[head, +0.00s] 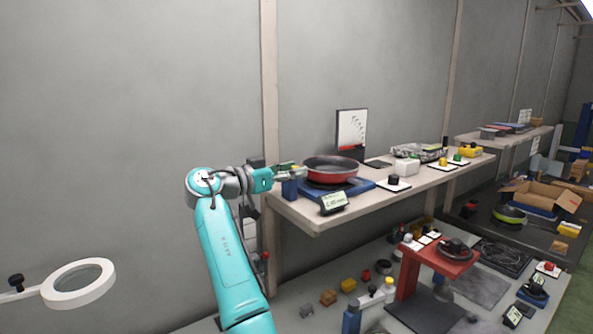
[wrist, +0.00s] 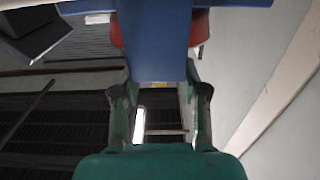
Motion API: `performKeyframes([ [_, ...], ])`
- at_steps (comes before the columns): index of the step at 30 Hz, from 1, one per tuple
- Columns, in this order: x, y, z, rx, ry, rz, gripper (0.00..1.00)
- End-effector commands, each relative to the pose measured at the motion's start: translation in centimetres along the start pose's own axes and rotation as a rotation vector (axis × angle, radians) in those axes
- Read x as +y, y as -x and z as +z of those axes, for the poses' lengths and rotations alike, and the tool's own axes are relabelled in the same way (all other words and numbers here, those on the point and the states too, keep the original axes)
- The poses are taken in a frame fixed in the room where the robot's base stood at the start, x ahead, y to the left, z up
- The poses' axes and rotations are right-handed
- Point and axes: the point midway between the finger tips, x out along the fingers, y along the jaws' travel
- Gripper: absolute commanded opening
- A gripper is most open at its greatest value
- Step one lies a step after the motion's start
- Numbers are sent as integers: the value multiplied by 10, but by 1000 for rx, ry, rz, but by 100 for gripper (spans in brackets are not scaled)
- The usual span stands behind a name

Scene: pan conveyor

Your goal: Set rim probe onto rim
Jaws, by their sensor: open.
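A red pan (head: 331,170) with a dark inside sits on a flat blue base (head: 350,189) on the shelf. My gripper (head: 288,173) is at the pan's left side, above an upright blue block (head: 290,188). In the wrist view my gripper (wrist: 158,78) is open, with its green fingers on either side of a blue piece (wrist: 153,45). Red parts, probably the pan, show behind that piece (wrist: 200,28). I cannot tell whether the fingers touch the blue piece. I cannot clearly make out the rim probe; it may be this piece or hidden by my gripper.
A small display (head: 333,202) stands at the shelf's (head: 300,215) front edge. A white panel (head: 351,130) stands behind the pan. A ring magnifier (head: 78,283) is at lower left. A cluttered lower bench (head: 310,295) lies below.

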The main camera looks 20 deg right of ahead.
Motion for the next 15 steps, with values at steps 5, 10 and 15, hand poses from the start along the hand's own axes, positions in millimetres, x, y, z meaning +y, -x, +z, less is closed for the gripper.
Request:
performKeyframes([
  [5,-1,35,0,-1,0,-4,44],
  [10,-1,68,0,-1,0,-3,44],
  [15,-1,92,0,-1,1,-2,44],
])
